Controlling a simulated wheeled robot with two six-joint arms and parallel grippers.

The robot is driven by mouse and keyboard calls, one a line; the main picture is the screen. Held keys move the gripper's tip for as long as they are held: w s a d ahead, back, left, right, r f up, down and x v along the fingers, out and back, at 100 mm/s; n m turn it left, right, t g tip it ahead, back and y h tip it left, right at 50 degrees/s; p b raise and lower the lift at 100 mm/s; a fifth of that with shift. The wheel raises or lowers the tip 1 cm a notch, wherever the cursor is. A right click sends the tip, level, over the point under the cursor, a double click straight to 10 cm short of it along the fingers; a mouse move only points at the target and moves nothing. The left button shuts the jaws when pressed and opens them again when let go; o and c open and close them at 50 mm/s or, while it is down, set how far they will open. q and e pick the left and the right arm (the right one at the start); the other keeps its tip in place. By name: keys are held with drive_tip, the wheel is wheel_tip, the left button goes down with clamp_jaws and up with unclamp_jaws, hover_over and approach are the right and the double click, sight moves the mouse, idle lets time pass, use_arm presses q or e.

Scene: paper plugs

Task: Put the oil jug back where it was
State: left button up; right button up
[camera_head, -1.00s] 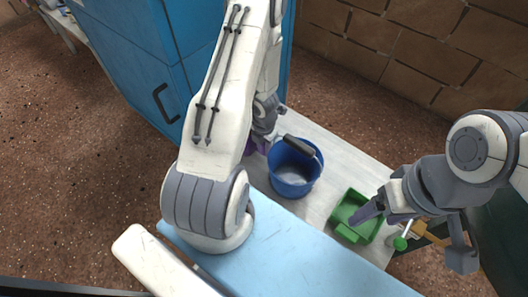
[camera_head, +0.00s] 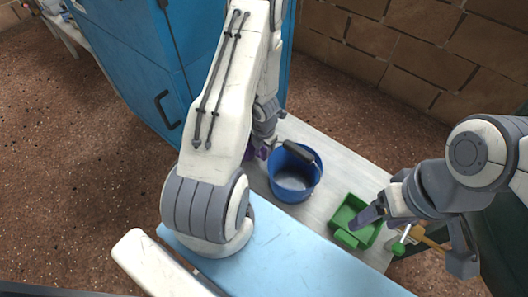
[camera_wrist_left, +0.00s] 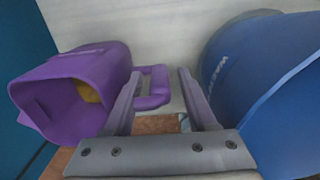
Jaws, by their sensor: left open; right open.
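The purple jug (camera_wrist_left: 75,90) stands at the left of the left wrist view, with a dark opening, something yellowish inside and a loop handle (camera_wrist_left: 153,88) on its right side. In the head view only a bit of purple (camera_head: 250,151) shows behind my left arm. My left gripper (camera_wrist_left: 158,78) is open, with the jug's handle between or just beyond its fingertips; contact cannot be told. In the head view the left gripper (camera_head: 264,146) is partly hidden. My right gripper (camera_head: 415,238) is open, over the right end of the table.
A blue bucket (camera_head: 294,180) with a dark grip stands right beside my left gripper; it also fills the right of the left wrist view (camera_wrist_left: 265,85). A green tray (camera_head: 345,215) lies near the right gripper. A blue cabinet (camera_head: 140,60) stands behind, left.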

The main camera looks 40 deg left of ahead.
use_arm(q)
wheel_tip(320, 180, up, 11)
drive_tip(key=p, duration=1)
drive_tip(key=shift+r, duration=0.1)
drive_tip(key=w+d+r+m+t+h, duration=0.1)
drive_tip(key=w+d+r+m, duration=0.1)
drive_tip(key=d+r+m, duration=0.45)
drive_tip(key=w+d+r+m+h, duration=0.1)
drive_tip(key=w+d+r+m, duration=0.2)
drive_tip(key=d+r+m, duration=0.3)
drive_tip(key=s+d+r+m, duration=0.5)
drive_tip(key=d+r+m, duration=0.3)
drive_tip(key=d, duration=0.2)
drive_tip(key=s+d+r+m, duration=0.1)
drive_tip(key=s+r+m, duration=0.4)
drive_tip(key=s+m, duration=0.3)
drive_tip(key=s+d+r+m+g+y, duration=0.1)
drive_tip(key=s+r+m, duration=0.5)
drive_tip(key=m, duration=0.8)
drive_tip(key=s+d, duration=0.1)
drive_tip(key=s, duration=0.2)
drive_tip(key=shift+s, duration=0.15)
